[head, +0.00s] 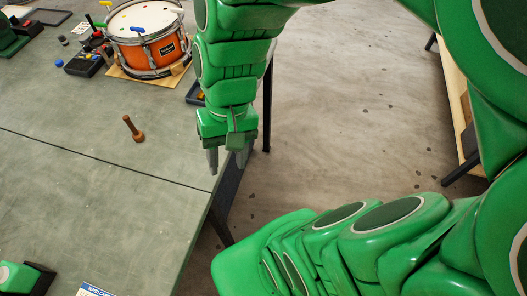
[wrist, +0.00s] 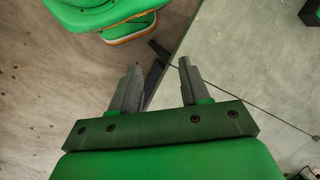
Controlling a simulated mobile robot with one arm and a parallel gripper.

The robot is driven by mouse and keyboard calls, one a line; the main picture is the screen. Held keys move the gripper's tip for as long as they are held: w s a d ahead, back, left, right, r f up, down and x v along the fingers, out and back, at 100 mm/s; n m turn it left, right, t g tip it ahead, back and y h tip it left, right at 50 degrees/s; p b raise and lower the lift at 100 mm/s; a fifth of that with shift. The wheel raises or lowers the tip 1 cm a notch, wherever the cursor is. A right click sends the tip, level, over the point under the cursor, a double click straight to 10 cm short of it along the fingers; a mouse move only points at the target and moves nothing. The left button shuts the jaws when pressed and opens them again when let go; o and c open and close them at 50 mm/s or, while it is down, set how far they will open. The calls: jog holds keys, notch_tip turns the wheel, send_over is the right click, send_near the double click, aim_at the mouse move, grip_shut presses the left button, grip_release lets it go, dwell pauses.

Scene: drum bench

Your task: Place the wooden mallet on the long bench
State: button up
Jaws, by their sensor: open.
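A small brown wooden mallet (head: 133,129) is on the grey-green bench top (head: 90,195) in the head view, left of my gripper. Its thicker end is toward the camera; I cannot tell if it stands or lies. My gripper (head: 228,168) is open and points down over the bench's right edge, apart from the mallet. In the wrist view my gripper (wrist: 158,66) has its two fingers spread with nothing between them. The mallet is not visible in the wrist view.
An orange drum (head: 150,50) stands on a wooden board at the back of the bench. Small tools and a dark box (head: 84,65) are beside it. A green-and-black object (head: 22,280) is at the front left. Another wooden-edged bench (head: 455,95) stands at the right across open floor.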

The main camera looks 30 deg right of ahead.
jog(key=s+d+r+n+h, duration=0.1)
jog(key=s+d+r+h, duration=0.1)
jog(key=d, duration=0.4)
jog(key=shift+s+h, duration=0.3)
jog(key=shift+s, duration=0.6)
jog(key=shift+a, duration=0.1)
jog(key=shift+c, duration=0.2)
dwell(0.6)
